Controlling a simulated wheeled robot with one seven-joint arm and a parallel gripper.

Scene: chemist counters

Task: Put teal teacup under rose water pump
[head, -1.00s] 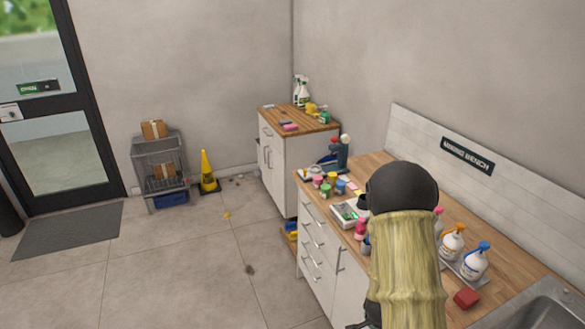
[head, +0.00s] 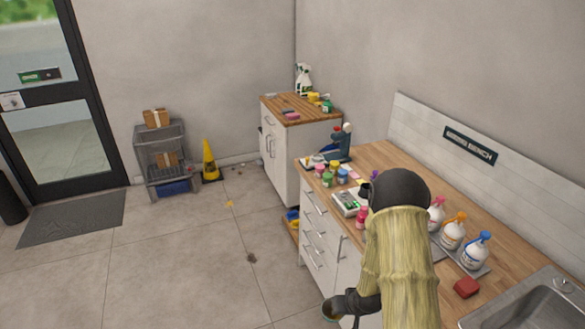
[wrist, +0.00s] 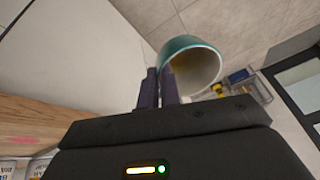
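The teal teacup (wrist: 178,45), cream inside, is at my gripper (wrist: 158,88) in the wrist view. The fingers are close together at the cup's near left side and look shut on it, probably at the handle, which is hidden. The cup's mouth faces the camera and lower right. In the head view the gripper (head: 334,306) and a sliver of cup are low in front of the mixing bench's drawers. Three pump bottles stand on the bench: a pink-topped one (head: 436,214), partly behind my arm, an orange-topped one (head: 453,233) and a blue-topped one (head: 475,251). Their labels are unreadable.
The bottles stand on a grey tray (head: 476,272) beside a red block (head: 467,287) and the sink (head: 530,307). Small jars (head: 342,177), a scale (head: 346,204) and a microscope (head: 342,143) crowd the bench's far end. The floor left of the bench is mostly clear.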

